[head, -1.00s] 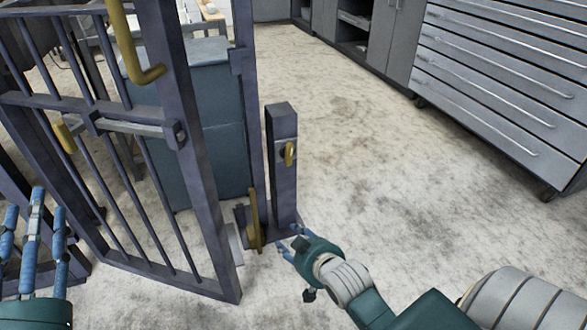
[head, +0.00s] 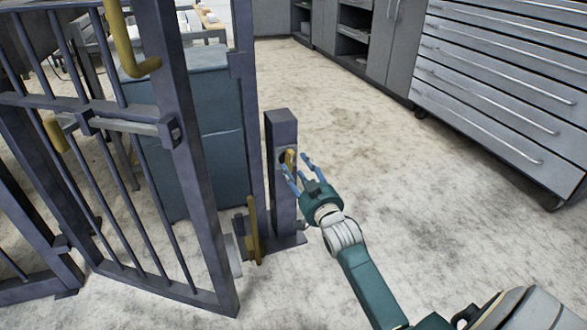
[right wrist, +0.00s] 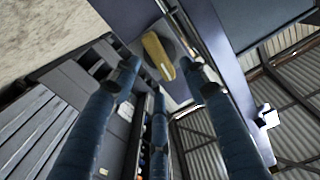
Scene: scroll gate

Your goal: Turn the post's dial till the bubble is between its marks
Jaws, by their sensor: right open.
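The dark post (head: 283,125) stands upright right of the gate frame. In the right wrist view the yellow handle (right wrist: 158,57) lies beyond and between the spread fingertips (right wrist: 160,70). Nothing is seen in the grip, and I cannot tell whether a fingertip touches the handle. No bubble or marks can be made out in either view. My left gripper is out of view.
The barred gate (head: 190,150) stands left of the post, with yellow handles on it. A yellow lever (head: 254,232) is low beside the post's foot. A teal cabinet (head: 190,110) is behind the gate. Grey drawers (head: 500,85) stand at the right. The floor between is clear.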

